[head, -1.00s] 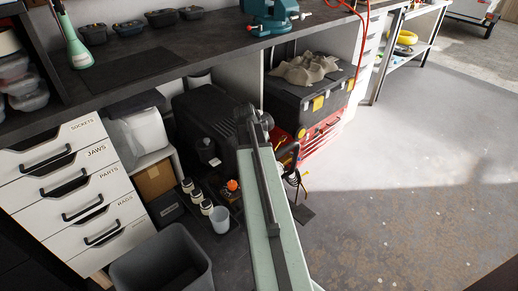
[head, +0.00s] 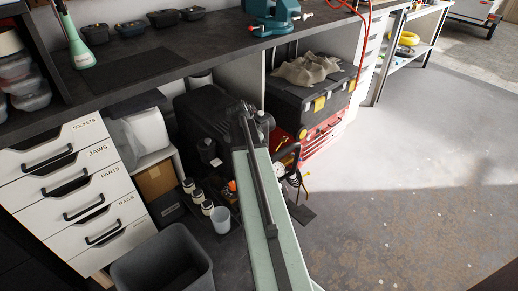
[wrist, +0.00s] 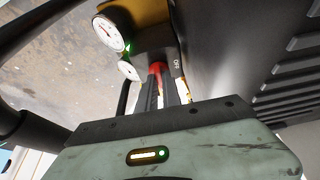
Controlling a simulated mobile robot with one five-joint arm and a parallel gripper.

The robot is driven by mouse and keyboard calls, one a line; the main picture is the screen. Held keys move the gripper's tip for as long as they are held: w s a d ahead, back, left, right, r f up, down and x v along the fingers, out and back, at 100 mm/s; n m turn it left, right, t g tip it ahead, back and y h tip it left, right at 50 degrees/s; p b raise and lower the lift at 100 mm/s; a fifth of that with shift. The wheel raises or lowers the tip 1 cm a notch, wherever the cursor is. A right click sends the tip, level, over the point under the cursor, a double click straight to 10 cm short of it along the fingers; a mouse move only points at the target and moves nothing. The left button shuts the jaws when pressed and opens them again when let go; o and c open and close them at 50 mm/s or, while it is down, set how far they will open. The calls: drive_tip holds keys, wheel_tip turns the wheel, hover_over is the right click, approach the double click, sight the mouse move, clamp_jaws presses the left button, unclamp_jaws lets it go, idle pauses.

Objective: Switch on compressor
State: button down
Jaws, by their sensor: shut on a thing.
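The compressor shows in the wrist view as a black switch box (wrist: 152,38) marked OFF, with a red switch (wrist: 157,68) at its lower end. Two round white gauges (wrist: 109,33) sit left of the box. My gripper (wrist: 164,88) reaches up to the red switch, and its fingers are closed on it. The fingers cover part of the switch. In the head view, my arm covers the gripper and most of the compressor. A gauge (head: 287,158) shows just right of my arm.
Under the bench stand a black case (head: 200,108), several small jars (head: 197,197), a white cup (head: 220,219) and a black toolbox (head: 312,97) on a red chest (head: 322,136). A grey bin (head: 160,262) stands in front. The floor at right is clear.

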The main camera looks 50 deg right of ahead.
drive_tip(key=c, duration=1.5)
unclamp_jaws()
drive_tip(key=p+v, duration=0.7)
drive_tip(key=shift+a+r, duration=0.15)
drive_tip(key=shift+r, duration=0.25)
